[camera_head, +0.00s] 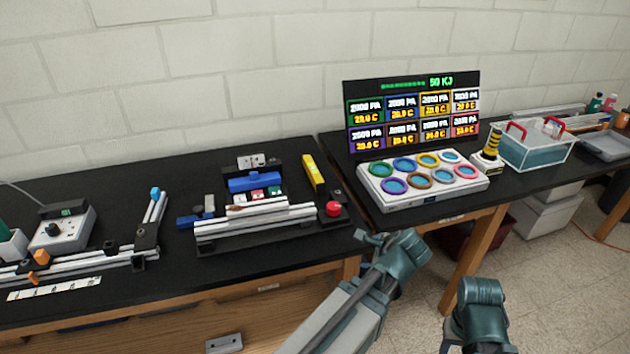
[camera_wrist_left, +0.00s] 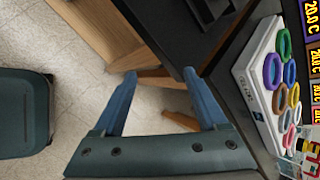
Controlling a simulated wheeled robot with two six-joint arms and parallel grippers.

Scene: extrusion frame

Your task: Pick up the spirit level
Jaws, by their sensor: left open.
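The spirit level is a yellow bar (camera_head: 313,172) lying on the black bench top, to the right of the blue block and behind the red button. I cannot make it out in the left wrist view. My left gripper (camera_head: 368,238) is in front of the bench edge, to the right of and nearer than the level. In the left wrist view its two blue fingers (camera_wrist_left: 160,75) are spread apart with nothing between them; floor and bench legs show beyond. My right arm shows at the lower right of the head view, but its gripper fingers are not visible.
A red button (camera_head: 333,209) on a black base stands in front of the level. Silver extrusions (camera_head: 255,225) and a blue block (camera_head: 254,183) lie to its left. A white panel with coloured rings (camera_head: 420,200) and a display (camera_head: 412,110) stand on the right bench.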

